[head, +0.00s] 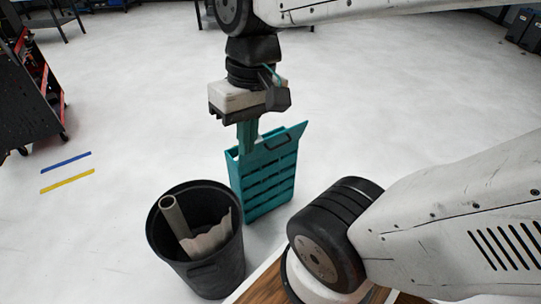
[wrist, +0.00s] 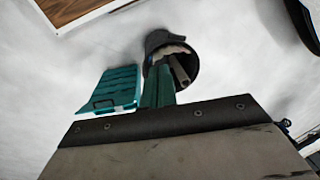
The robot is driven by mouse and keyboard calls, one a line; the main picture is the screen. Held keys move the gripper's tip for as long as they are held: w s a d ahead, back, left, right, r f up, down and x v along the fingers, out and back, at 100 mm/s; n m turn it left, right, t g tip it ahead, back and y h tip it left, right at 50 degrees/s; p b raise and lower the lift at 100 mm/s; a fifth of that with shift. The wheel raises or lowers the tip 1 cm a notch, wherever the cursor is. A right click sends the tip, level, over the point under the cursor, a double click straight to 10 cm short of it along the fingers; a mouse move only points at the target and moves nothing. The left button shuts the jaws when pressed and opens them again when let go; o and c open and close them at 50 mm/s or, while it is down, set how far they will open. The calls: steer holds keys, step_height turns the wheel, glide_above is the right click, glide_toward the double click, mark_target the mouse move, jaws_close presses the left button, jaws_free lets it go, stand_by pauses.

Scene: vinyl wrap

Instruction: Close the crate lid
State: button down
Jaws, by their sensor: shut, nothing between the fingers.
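A teal slatted crate (head: 268,185) stands upright on the floor at the centre of the head view, beside a black bin. Its upper panel has a dark handle slot (head: 276,143) and a corner that rises to the right. I cannot tell for sure which part is the lid or how far it is open. My gripper (head: 247,150) points down with its teal fingers shut and empty, in front of or over the crate's top left end. Contact is unclear. In the wrist view the crate (wrist: 114,86) is left of my gripper fingers (wrist: 158,72).
The black bin (head: 165,240) stands left of the crate, holding a grey tube (head: 174,214) and crumpled pale material. A wooden surface (head: 262,284) is at the bottom. A dark tool cart (head: 32,85) stands far left. Blue and yellow tape strips mark the floor. Floor behind the crate is clear.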

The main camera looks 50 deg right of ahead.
steer(key=w+d+f+m+y, duration=0.1)
steer(key=w+f+m+y, duration=0.2)
steer(key=w+m+y, duration=0.3)
steer(key=w+d+f+m+y, duration=0.1)
steer(key=w+f+m+y, duration=0.25)
steer(key=w, duration=0.45)
steer(key=w+d+f+m+t+y, duration=0.2)
steer(key=w+d+f+m+t, duration=0.65)
steer(key=d, duration=0.25)
steer(key=s+d+f+m+t+h, duration=0.2)
steer(key=d+f+m+t+h, duration=0.55)
steer(key=d+f+m, duration=0.55)
steer(key=s+d+f+m+g+h, duration=0.1)
steer(key=s+d+f+m+h, duration=0.3)
steer(key=f, duration=0.4)
steer(key=s+d+f+m+g+h, duration=0.1)
steer(key=s+d+f+m+h, duration=0.1)
steer(key=s+d+f+h, duration=0.5)
steer(key=w+d+f+y, duration=0.2)
steer(key=w, duration=1.2)
steer(key=shift+w+y, duration=0.3)
steer(key=shift+w, duration=0.05)
